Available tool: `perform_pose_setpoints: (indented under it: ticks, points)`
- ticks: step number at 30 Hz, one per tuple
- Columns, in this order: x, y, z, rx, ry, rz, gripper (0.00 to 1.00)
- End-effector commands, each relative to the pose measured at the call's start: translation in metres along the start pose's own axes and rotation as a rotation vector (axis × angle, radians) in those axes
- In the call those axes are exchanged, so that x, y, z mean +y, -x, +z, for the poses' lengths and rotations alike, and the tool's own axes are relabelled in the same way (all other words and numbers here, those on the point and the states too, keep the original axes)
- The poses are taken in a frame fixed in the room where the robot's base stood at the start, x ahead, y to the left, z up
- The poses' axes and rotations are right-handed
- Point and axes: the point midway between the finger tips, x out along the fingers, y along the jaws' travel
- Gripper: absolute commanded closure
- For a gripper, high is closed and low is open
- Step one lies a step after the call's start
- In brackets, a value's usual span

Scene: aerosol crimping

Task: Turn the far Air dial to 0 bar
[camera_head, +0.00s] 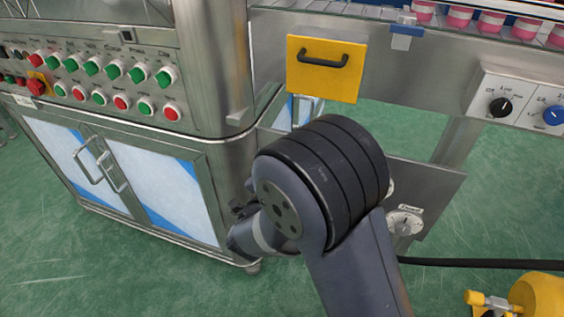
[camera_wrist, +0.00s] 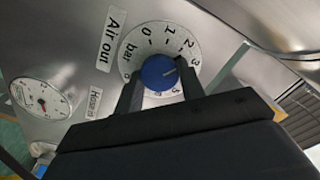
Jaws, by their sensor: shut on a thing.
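In the wrist view, a blue knob (camera_wrist: 159,73) sits on a round white scale (camera_wrist: 134,42) marked "bar", with 0 at the top. A label reading "Air out" (camera_wrist: 112,37) is beside it. The pale mark on the knob points right, roughly toward the 3. My gripper (camera_wrist: 158,90) has its dark fingers on either side of the knob and is shut on it. The lower part of the scale is partly hidden by my gripper. In the head view my arm hides this dial and the fingertips.
A gauge with a red needle (camera_wrist: 41,100) is left of the dial. In the head view, a white dial (camera_head: 404,222) is on a lower plate right of my arm. A yellow drawer (camera_head: 325,85), a black knob (camera_head: 500,107) and a blue knob (camera_head: 553,115) are on the machine. A dark hose crosses the floor.

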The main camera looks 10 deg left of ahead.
Motion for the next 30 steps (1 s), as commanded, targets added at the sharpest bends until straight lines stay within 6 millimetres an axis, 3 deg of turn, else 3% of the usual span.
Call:
perform_pose_setpoints:
  ticks: [30]
  points:
    - [-0.0018, -0.0002, -0.0012, -0.003, 0.967, 0.004, 0.86]
